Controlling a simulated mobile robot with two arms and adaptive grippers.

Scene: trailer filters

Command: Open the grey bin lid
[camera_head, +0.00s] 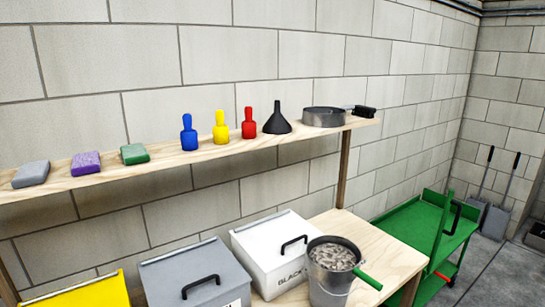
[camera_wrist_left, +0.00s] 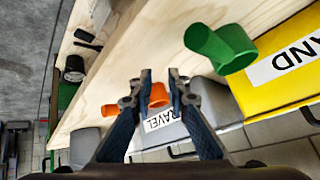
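The grey bin (camera_head: 165,270) stands in the lower middle of the head view, its lid down and a black handle (camera_head: 200,282) on top. The picture's bottom edge cuts off its front. In the left wrist view a grey bin (camera_wrist_left: 212,102) shows behind my left gripper, with a white label partly hidden by a finger, reading "RAVEL". My left gripper (camera_wrist_left: 160,76) has its two fingers apart, with nothing held between them; an orange round part (camera_wrist_left: 158,94) shows beyond the gap. The head view shows neither gripper. My right gripper is in no view.
A white bin (camera_head: 270,245) and a metal bucket (camera_head: 333,280) of gravel stand right of the grey bin; a yellow bin (camera_head: 85,295) is left. A shelf (camera_head: 100,183) with bottles, sponges and a funnel runs above. A green cart (camera_head: 415,225) is at right.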

